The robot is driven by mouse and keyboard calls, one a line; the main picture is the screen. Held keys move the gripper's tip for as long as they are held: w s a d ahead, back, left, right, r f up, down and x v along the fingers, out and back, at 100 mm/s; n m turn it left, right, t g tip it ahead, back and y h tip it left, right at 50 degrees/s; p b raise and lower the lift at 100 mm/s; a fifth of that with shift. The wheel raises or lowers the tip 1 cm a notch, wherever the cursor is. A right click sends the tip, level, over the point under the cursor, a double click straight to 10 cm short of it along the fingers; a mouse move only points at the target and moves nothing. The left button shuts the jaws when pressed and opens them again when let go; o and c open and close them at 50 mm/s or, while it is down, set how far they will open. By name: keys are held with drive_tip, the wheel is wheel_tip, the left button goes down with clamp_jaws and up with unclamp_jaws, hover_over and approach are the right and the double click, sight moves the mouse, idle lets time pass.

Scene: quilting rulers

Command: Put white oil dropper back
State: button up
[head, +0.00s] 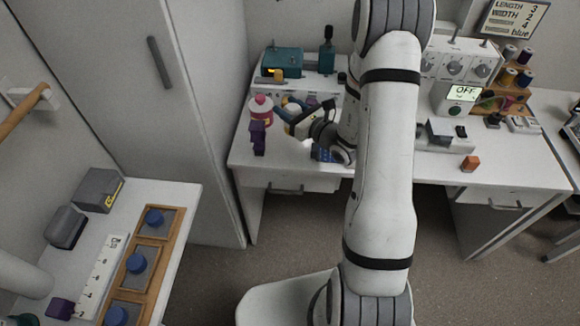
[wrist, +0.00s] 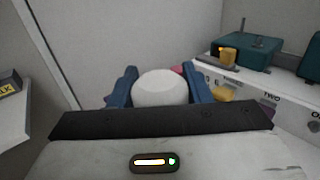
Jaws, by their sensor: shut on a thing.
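The white oil dropper (wrist: 160,88) shows in the wrist view as a rounded white end between the two blue fingers of my gripper (wrist: 163,84). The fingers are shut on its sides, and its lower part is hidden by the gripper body. In the head view my gripper (head: 284,107) is over the left part of the white desk, pointing left. The dropper cannot be made out clearly there. I cannot tell whether it touches the desk.
A pink and white round item (head: 261,109) and a purple item (head: 258,138) stand close left of my gripper. A teal machine (head: 283,62) sits on a white unit behind.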

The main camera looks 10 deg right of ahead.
drive_tip(key=b, duration=0.3)
drive_tip(key=f+b, duration=0.1)
drive_tip(key=b, duration=0.3)
drive_tip(key=shift+w+a+f+y, duration=0.1)
drive_tip(key=shift+w+f+y, duration=0.2)
drive_tip(key=shift+w, duration=0.1)
drive_tip(key=b, duration=0.4)
drive_tip(key=shift+a+n, duration=0.1)
drive_tip(key=shift+n, duration=0.2)
drive_tip(key=b, duration=0.2)
drive_tip(key=shift+s+b, duration=0.1)
drive_tip(key=shift+b, duration=0.2)
drive_tip(key=shift+s+a+r+b, duration=0.1)
drive_tip(key=shift+b, duration=0.6)
drive_tip(key=shift+s+r+b, duration=0.2)
drive_tip(key=shift+r+b, duration=0.05)
drive_tip(key=shift+b, duration=0.6)
drive_tip(key=shift+r, duration=0.15)
drive_tip(key=shift+f+b, duration=1.35)
drive_tip(key=shift+f, duration=3.4)
